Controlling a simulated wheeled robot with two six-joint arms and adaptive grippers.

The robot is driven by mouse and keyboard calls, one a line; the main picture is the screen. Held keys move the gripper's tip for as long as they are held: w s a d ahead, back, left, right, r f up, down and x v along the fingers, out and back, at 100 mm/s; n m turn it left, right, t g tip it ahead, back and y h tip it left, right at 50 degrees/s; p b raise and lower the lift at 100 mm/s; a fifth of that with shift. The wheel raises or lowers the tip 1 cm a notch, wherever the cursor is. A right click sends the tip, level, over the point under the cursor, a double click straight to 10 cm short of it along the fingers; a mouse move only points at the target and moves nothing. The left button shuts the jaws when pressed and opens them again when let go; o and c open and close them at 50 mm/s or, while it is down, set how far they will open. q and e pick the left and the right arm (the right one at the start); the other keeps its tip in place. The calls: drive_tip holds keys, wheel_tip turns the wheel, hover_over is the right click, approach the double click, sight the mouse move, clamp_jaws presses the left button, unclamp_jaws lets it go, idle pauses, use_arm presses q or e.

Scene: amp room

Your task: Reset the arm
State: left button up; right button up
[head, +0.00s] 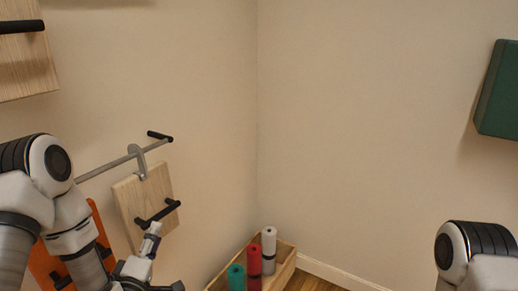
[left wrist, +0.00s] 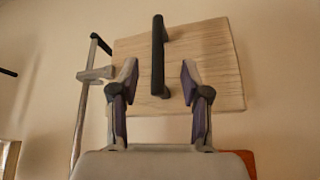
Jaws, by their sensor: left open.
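My left gripper (head: 150,240) is at the lower left of the head view, close to a light wooden board (head: 128,196) with a black handle (head: 158,213). The board hangs by a grey hook (head: 139,160) from a metal rail (head: 110,163) on the left wall. In the left wrist view my left gripper (left wrist: 158,82) is open, its two fingers on either side of the black handle (left wrist: 158,60). Whether a finger touches the handle cannot be told. The wooden board (left wrist: 205,60) is behind the handle. My right arm shows at the lower right; its gripper is out of view.
An orange panel (head: 45,262) is behind my left arm. A wooden crate (head: 283,270) with rolled mats, teal (head: 236,278), red (head: 254,268) and grey (head: 268,247), stands in the corner. A dark green box (head: 498,92) is on the right wall. Another wooden board (head: 25,70) is at upper left.

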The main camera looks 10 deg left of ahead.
use_arm(q)
drive_tip(key=s+d+f+m+g+h, duration=0.2)
drive_tip(key=s+d+f+m+g, duration=0.15)
drive_tip(key=f, duration=0.75)
drive_tip(key=s+d+f+m+g+h, duration=0.1)
drive_tip(key=s+d+f+m+g, duration=0.3)
drive_tip(key=f, duration=0.6)
drive_tip(key=s+d+f+m+g, duration=0.1)
drive_tip(key=s+f+m+g, duration=0.2)
drive_tip(key=s+f+g, duration=0.55)
drive_tip(key=s+f+m+g+y, duration=0.1)
drive_tip(key=s+m+g, duration=0.3)
drive_tip(key=s, duration=0.9)
wheel_tip(320, 180, up, 18)
drive_tip(key=m+p, duration=0.1)
drive_tip(key=p, duration=1.7)
drive_tip(key=shift+w+a+t, duration=0.2)
drive_tip(key=shift+w+t, duration=0.15)
drive_tip(key=shift+t, duration=0.05)
